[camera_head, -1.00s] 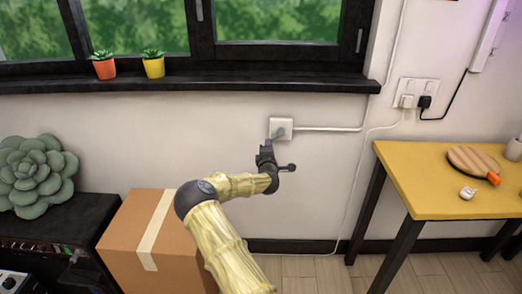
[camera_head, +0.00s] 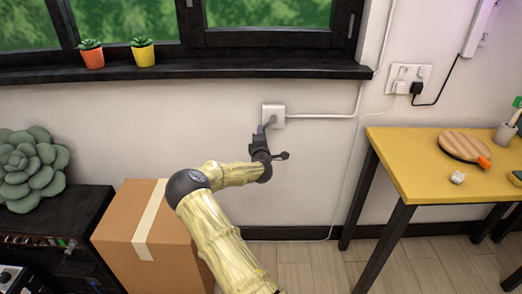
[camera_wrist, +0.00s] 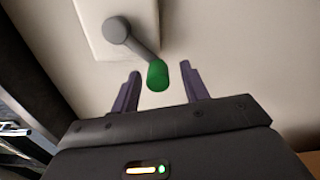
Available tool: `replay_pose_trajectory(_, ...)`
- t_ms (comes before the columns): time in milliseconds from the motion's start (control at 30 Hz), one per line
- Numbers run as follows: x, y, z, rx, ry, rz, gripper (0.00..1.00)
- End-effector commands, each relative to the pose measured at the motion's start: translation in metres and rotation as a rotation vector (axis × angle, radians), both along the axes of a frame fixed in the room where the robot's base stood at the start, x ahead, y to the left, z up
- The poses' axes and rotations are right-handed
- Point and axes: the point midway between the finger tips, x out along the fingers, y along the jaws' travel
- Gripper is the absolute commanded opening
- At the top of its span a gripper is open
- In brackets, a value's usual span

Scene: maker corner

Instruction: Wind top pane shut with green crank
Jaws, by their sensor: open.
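The green crank knob (camera_wrist: 157,75) sits at the end of a grey crank arm (camera_wrist: 136,42) on a white wall box (camera_wrist: 88,22). In the head view the white box (camera_head: 273,111) is on the wall below the window sill, and the knob is too small to make out. My gripper (camera_wrist: 160,76) is open, with one purple finger on each side of the knob and visible gaps between. In the head view my gripper (camera_head: 261,131) is just below the box. The window (camera_head: 270,20) is cut off at the top, so the top pane is hidden.
A dark sill (camera_head: 200,72) holds a red pot (camera_head: 92,58) and a yellow pot (camera_head: 143,54). A cardboard box (camera_head: 110,225) stands below my arm. A yellow table (camera_head: 420,165) stands to the right. Conduit (camera_head: 320,116) runs right from the wall box.

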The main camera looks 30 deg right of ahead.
Motion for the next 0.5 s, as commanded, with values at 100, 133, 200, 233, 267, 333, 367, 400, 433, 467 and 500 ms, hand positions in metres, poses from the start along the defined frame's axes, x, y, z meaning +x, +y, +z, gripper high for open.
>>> replay_pose_trajectory(100,-0.009,0.006,0.001,0.0,0.001,-0.001,0.45)
replay_pose_trajectory(133,-0.013,0.007,0.001,0.0,0.001,-0.001,0.45)
replay_pose_trajectory(200,-0.021,0.012,0.001,0.001,0.002,-0.001,0.45)
replay_pose_trajectory(233,-0.025,0.014,0.001,0.0,0.001,0.0,0.45)
replay_pose_trajectory(267,-0.029,0.016,0.001,0.001,0.001,-0.002,0.45)
replay_pose_trajectory(333,-0.038,0.021,0.001,0.001,0.0,-0.001,0.45)
replay_pose_trajectory(367,-0.042,0.024,0.001,0.002,0.001,-0.001,0.45)
replay_pose_trajectory(400,-0.048,0.026,0.001,0.0,0.001,-0.001,0.45)
replay_pose_trajectory(433,-0.052,0.029,0.001,0.001,0.001,-0.002,0.45)
replay_pose_trajectory(467,-0.056,0.031,0.001,0.001,0.002,-0.001,0.45)
replay_pose_trajectory(500,-0.062,0.034,0.001,0.001,0.002,-0.001,0.45)
